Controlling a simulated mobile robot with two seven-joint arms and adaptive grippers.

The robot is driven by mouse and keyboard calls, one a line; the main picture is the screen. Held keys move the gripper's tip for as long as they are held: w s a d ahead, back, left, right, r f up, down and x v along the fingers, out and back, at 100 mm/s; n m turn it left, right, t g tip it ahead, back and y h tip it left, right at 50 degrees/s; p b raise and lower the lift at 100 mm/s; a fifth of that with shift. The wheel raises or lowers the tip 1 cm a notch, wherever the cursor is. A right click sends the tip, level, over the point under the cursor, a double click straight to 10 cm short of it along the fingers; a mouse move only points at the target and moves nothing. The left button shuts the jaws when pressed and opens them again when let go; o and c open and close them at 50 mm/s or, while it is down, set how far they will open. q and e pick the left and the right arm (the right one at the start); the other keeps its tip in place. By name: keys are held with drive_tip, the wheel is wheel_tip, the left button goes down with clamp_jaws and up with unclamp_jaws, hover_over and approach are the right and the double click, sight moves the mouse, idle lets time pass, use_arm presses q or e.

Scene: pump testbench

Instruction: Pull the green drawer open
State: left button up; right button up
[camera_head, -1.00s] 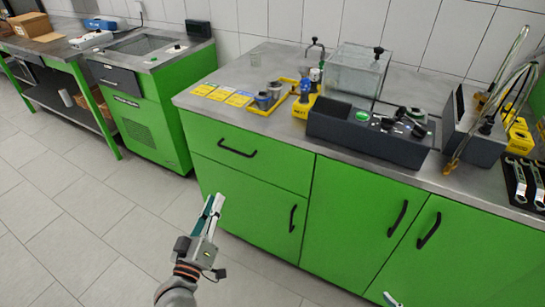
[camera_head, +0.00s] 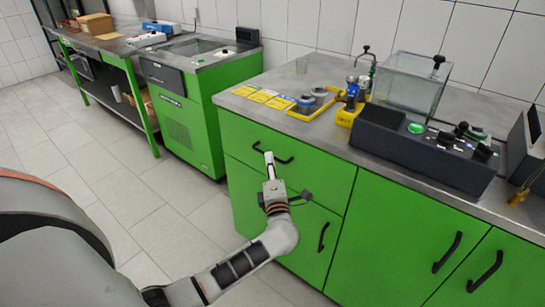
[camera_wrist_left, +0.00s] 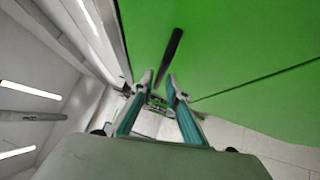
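The green drawer (camera_head: 300,178) is the upper left front of the green cabinet and looks shut. Its black bar handle (camera_head: 282,160) also shows in the left wrist view (camera_wrist_left: 172,52). My left gripper (camera_head: 268,157) is at the left part of this handle and hides some of it. In the left wrist view its two fingers (camera_wrist_left: 159,78) stand apart, with the lower end of the handle showing in the gap between the tips. I cannot tell whether the fingers touch it. My right gripper is not in view.
The grey worktop (camera_head: 268,88) above the drawer holds yellow cards, a yellow tray, a glass tank (camera_head: 410,82) and a dark control box (camera_head: 425,150). A cabinet door with a black handle (camera_head: 323,237) is below the drawer. Tiled floor is free at the left.

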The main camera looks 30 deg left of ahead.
use_arm(q)
drive_tip(key=shift+x, duration=1.6)
clamp_jaws()
